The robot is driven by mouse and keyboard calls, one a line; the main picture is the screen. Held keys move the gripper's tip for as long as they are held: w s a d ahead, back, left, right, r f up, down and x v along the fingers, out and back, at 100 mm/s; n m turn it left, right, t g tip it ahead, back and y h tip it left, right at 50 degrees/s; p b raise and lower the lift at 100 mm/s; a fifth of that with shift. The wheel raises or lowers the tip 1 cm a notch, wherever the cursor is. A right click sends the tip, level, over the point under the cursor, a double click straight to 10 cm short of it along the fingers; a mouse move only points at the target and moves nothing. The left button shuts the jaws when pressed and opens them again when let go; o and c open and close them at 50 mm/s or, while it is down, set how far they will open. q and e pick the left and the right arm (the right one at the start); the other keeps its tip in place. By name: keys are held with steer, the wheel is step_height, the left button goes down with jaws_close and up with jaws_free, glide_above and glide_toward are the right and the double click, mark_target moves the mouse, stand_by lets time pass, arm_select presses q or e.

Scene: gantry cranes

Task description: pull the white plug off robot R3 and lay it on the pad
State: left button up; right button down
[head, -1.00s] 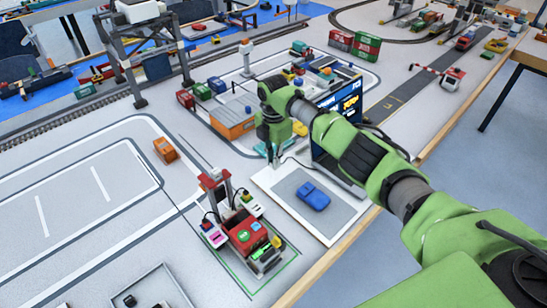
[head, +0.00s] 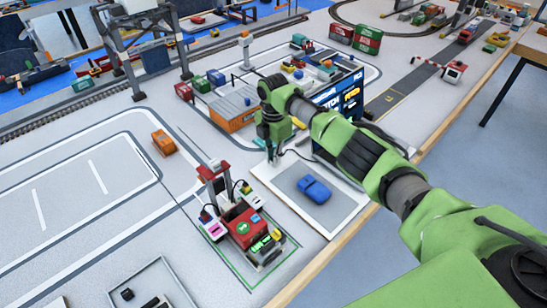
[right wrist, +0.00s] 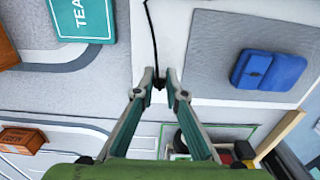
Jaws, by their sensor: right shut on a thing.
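My right gripper (head: 272,152) is over the left edge of the white board that carries the grey pad (head: 325,213). In the right wrist view its fingertips (right wrist: 159,80) are closed together on a small dark end of a black cable (right wrist: 151,30). I see no white on the held piece; most of it is hidden between the tips. The pad also shows in the right wrist view (right wrist: 210,45). A red wheeled robot with a mast (head: 243,228) stands inside a green outline, below the gripper in the head view; I cannot read an R3 label. My left gripper is out of view.
A blue soft-looking object (head: 314,189) lies on the pad, with bare pad around it. A dark screen (head: 343,105) stands behind the board. An orange block (head: 163,143) is at left, and a grey tray (head: 150,280) is at the bottom. The table edge runs close on the right.

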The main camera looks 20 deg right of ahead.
steer(key=shift+f+b, duration=0.4)
steer(key=shift+f, duration=0.15)
stand_by(0.4)
steer(key=c, duration=2)
jaws_free()
